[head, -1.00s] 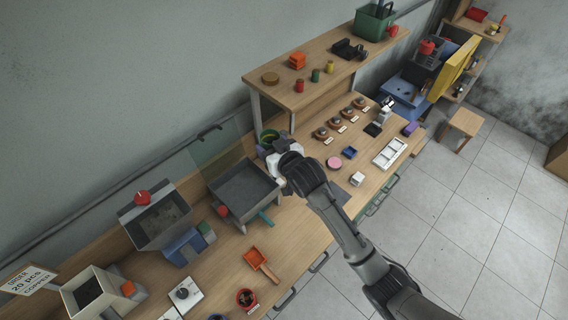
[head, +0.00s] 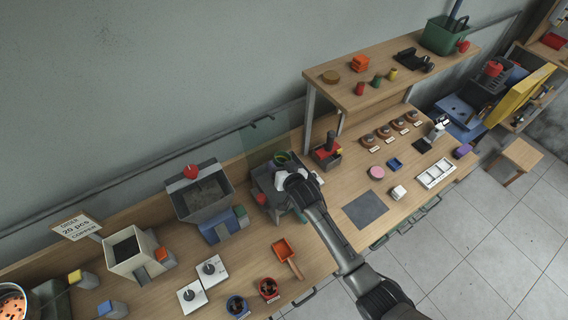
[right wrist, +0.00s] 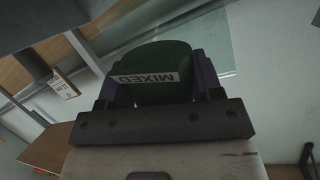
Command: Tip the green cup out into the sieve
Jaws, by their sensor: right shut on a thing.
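The green cup (head: 281,157) is held in my right gripper (head: 285,168), over or just behind the far side of a grey tray-like unit (head: 260,183), which I take to be the sieve. My arm hides much of that tray. In the right wrist view the cup (right wrist: 165,60) fills the space between the purple-padded fingers of my right gripper (right wrist: 157,85). Its white MIXED label (right wrist: 148,79) appears upside down there. The cup's rim shows from above in the head view, and I cannot make out its contents. My left gripper is not in view.
A clear panel (head: 270,132) stands behind. A red-and-dark unit (head: 326,153) stands to the right, below the raised shelf (head: 390,90). A dark mat (head: 365,209) lies bare.

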